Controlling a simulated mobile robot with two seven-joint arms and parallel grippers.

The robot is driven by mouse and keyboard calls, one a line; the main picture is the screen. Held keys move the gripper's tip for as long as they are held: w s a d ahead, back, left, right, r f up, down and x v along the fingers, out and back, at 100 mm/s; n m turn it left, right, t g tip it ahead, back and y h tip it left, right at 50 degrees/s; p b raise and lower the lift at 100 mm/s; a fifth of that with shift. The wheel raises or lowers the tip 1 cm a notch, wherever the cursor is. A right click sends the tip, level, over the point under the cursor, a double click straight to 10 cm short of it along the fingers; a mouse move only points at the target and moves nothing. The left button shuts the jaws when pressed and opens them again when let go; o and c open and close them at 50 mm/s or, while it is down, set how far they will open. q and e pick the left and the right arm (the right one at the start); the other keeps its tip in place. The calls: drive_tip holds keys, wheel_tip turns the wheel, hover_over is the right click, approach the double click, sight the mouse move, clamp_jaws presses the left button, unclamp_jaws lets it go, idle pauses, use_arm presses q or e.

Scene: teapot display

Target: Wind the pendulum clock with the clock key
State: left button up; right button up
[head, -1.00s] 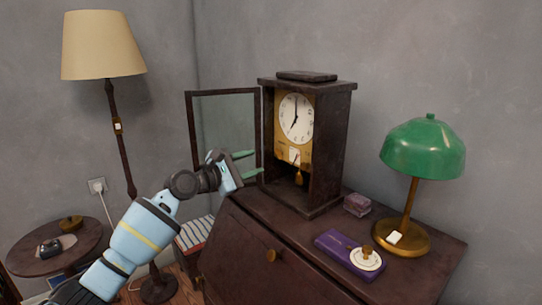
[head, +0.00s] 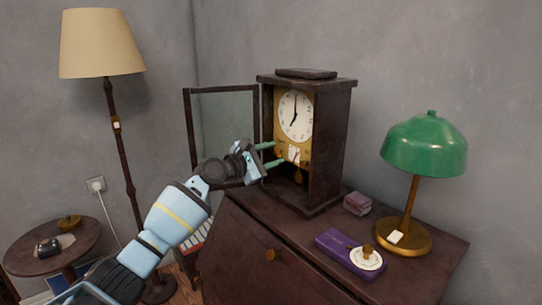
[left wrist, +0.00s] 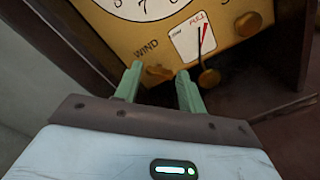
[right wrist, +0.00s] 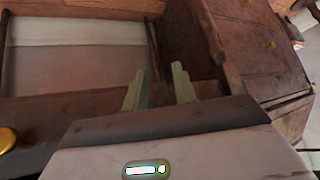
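The pendulum clock (head: 330,155) stands upright on the dark wooden desk, its glass door (head: 222,135) swung open to the left. In the left wrist view, the brass clock key (left wrist: 160,71) sits on the gold face plate beside the word WIND. A white gauge (left wrist: 192,38) marked FULL is right of it, and the brass pendulum bob (left wrist: 209,77) hangs below. My left gripper (head: 272,155) is at the clock's open front. Its green fingers are open, with the key between or just beyond the tips; contact is unclear. My right gripper (right wrist: 160,78) is open and empty, outside the head view.
A green lamp (head: 425,148), a purple box (head: 345,252) and a small reddish box (head: 357,203) stand on the desk right of the clock. A floor lamp (head: 103,45) and a round side table (head: 40,262) are at left. The open door stands close behind my left gripper.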

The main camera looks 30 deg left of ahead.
use_arm(q)
drive_tip(key=c, duration=0.7)
use_arm(e)
drive_tip(key=shift+s+f, duration=0.15)
drive_tip(key=shift+s, duration=0.05)
use_arm(q)
drive_tip(key=shift+m, duration=0.3)
use_arm(e)
drive_tip(key=shift+s, duration=0.1)
use_arm(q)
drive_tip(key=m+b, duration=0.2)
drive_tip(key=m, duration=1)
use_arm(e)
drive_tip(key=f, duration=0.1)
drive_tip(key=s+f, duration=0.1)
drive_tip(key=f, duration=0.1)
drive_tip(key=shift+s+g, duration=0.1)
drive_tip(key=shift+g, duration=0.2)
drive_tip(key=shift+s, duration=0.1)
